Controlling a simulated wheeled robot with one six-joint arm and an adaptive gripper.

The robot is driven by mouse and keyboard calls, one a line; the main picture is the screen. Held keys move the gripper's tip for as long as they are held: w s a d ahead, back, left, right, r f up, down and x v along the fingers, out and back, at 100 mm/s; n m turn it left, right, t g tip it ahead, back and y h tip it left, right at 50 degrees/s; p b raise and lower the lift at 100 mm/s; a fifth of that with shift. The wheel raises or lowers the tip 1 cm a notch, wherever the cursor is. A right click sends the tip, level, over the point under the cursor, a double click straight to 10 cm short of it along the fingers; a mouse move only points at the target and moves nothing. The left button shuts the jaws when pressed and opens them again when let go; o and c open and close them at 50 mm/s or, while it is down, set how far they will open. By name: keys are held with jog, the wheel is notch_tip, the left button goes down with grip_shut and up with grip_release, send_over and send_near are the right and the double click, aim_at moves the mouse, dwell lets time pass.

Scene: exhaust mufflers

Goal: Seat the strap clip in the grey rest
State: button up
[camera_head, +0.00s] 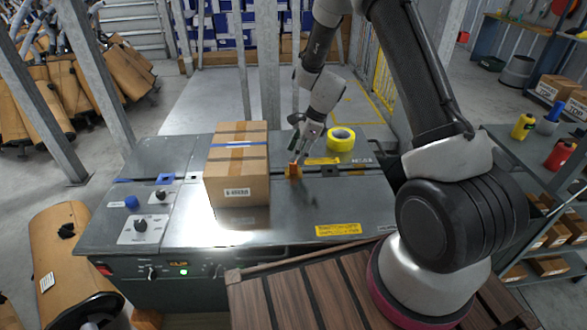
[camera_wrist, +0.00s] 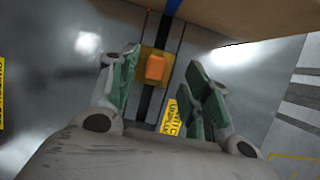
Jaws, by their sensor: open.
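An orange block, which I take for the strap clip (camera_head: 293,171), lies on the grey machine top just right of the cardboard box. In the wrist view the clip (camera_wrist: 156,68) has a raised orange middle on a flat amber plate, across a dark slot. My gripper (camera_head: 298,151) is just above it, pointing down. In the wrist view my gripper (camera_wrist: 162,58) is open, with green-lined fingers apart and the clip showing between and beyond their tips. I cannot tell whether the fingers touch it. I cannot make out the grey rest for certain in either view.
The cardboard box (camera_head: 237,170) with a blue strap stands close left of my gripper. A yellow tape roll (camera_head: 341,139) lies behind to the right. Knobs (camera_head: 140,224) sit at the machine top's left end.

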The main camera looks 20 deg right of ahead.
jog(key=shift+d+x, duration=0.15)
jog(key=shift+x, duration=1.15)
jog(key=shift+d+x, duration=0.15)
jog(key=shift+x, duration=1.15)
jog(key=shift+s+f, duration=0.1)
jog(key=shift+s, duration=0.15)
grip_shut()
notch_tip(320, 180, up, 10)
